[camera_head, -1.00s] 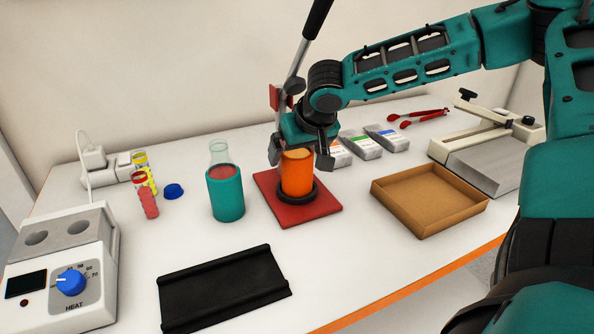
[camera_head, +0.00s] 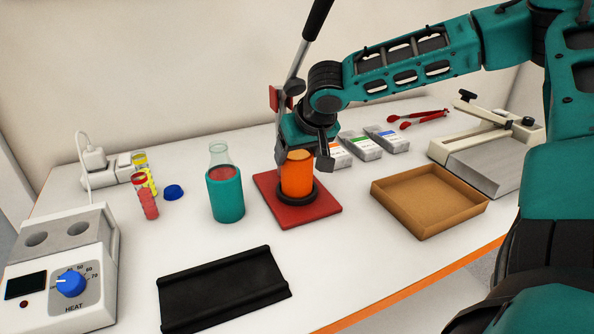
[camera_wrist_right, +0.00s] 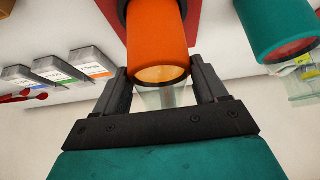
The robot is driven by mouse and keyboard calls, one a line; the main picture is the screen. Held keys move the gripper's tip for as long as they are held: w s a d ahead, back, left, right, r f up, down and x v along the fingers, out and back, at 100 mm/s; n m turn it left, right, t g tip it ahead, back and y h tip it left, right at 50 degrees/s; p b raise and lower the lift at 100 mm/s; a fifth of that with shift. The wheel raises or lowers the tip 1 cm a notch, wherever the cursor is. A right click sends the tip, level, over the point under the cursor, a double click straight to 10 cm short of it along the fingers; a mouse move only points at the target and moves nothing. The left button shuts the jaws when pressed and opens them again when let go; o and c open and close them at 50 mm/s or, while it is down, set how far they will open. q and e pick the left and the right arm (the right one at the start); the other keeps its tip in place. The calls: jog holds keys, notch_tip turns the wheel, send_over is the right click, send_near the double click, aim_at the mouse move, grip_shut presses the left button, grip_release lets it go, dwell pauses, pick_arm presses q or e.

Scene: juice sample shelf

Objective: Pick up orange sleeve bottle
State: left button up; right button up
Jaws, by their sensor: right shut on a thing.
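The orange sleeve bottle (camera_head: 297,178) stands upright in a black ring on a red base plate (camera_head: 318,213), in the head view. In the right wrist view the orange sleeve (camera_wrist_right: 156,42) shows large, with its clear neck (camera_wrist_right: 160,97) between the two black fingers. My right gripper (camera_head: 303,163) is at the top of this bottle, shut on its neck; the gripper hides the neck in the head view. It also shows in the right wrist view (camera_wrist_right: 162,85). My left gripper is not in view.
A teal sleeve bottle (camera_head: 225,193) stands left of the red plate. A lever press rises behind the bottle. A cardboard tray (camera_head: 428,228) lies to the right, a black tray (camera_head: 225,289) in front, a heater (camera_head: 65,265) at front left. Several small packets (camera_head: 360,146) lie behind.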

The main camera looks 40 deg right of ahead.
grip_shut()
jog(key=shift+r, duration=0.1)
